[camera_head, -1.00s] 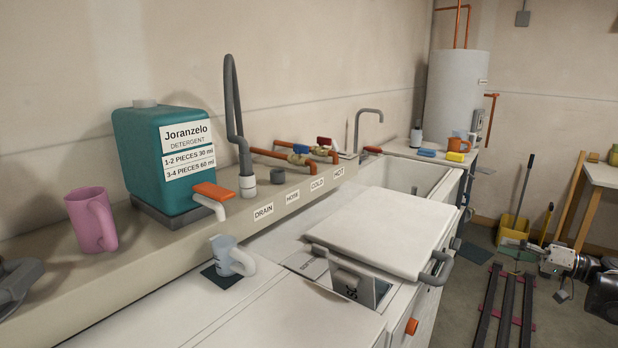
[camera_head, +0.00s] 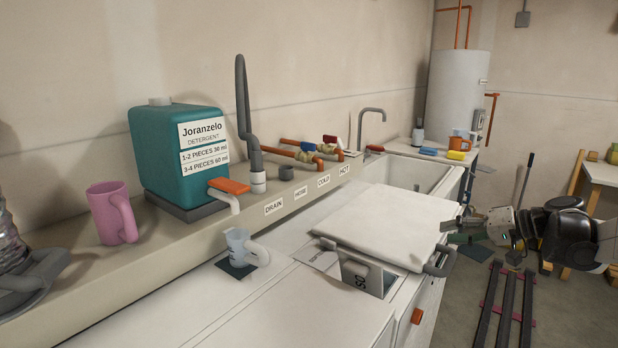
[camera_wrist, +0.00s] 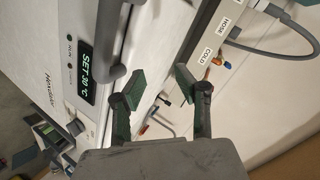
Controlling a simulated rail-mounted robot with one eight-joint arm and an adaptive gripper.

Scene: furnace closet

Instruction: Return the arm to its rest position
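My gripper (camera_head: 461,228) is at the right in the head view, just right of the washer's white lid (camera_head: 385,228) and above the floor. Its green-padded fingers point left. The wrist view shows the two fingers of my gripper (camera_wrist: 160,80) spread apart with nothing between them, so it is open and empty. My dark arm reaches in from the right edge of the head view. No marker of a rest position shows.
The wrist view shows a washer panel (camera_wrist: 87,68) reading "SET 30°C". A pink mug (camera_head: 112,213), a teal detergent tank (camera_head: 180,160) and labelled taps line the ledge. A small cup (camera_head: 240,246) stands on the washer. Floor rails (camera_head: 506,305) lie at the right.

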